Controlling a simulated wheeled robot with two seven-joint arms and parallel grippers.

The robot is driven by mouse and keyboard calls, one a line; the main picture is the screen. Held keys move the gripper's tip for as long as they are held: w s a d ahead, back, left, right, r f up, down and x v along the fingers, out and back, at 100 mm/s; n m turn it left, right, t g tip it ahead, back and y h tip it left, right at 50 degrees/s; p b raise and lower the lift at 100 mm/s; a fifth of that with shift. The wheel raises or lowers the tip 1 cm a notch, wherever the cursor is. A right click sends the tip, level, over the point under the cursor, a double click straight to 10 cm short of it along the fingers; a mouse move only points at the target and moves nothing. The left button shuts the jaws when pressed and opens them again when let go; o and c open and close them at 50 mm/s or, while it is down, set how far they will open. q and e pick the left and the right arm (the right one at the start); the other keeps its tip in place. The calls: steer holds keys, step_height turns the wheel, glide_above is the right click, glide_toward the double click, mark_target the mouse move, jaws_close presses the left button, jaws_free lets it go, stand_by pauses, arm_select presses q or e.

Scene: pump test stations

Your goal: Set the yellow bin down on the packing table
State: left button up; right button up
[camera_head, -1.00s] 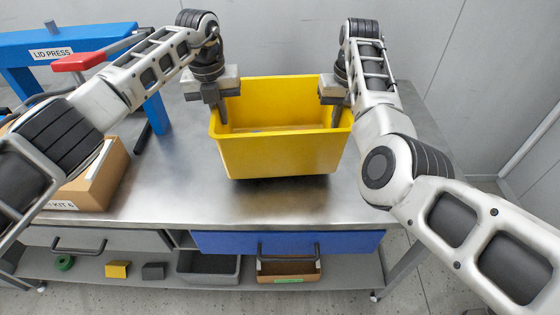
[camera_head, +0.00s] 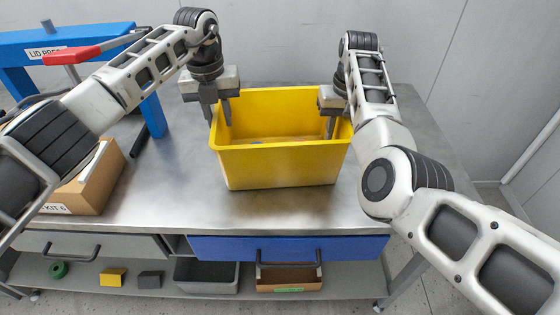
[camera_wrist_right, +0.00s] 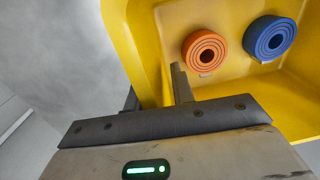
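The yellow bin (camera_head: 280,168) stands upright on the steel packing table (camera_head: 200,205), and its base appears to rest on the top. The wrist view shows the bin (camera_wrist_right: 145,35) holding an orange coil (camera_wrist_right: 205,52) and a blue coil (camera_wrist_right: 270,38). My left gripper (camera_head: 216,108) is at the bin's left wall with its fingers spread apart. My right gripper (camera_head: 337,122) is at the right wall, one finger inside the bin. In the right wrist view this gripper (camera_wrist_right: 155,92) has its fingers apart on either side of the wall, with a gap.
A blue lid press (camera_head: 90,45) with a red handle stands at the back left. A cardboard kit box (camera_head: 90,185) sits at the table's left. A blue drawer (camera_head: 285,248) and a shelf with small parts are below. Table surface right of the bin is clear.

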arm_select(q)
step_height(320, 180, up, 7)
steer(key=shift+r, duration=0.25)
arm_select(e)
steer(key=shift+r, duration=0.15)
step_height(320, 180, up, 12)
steer(key=shift+d, duration=0.3)
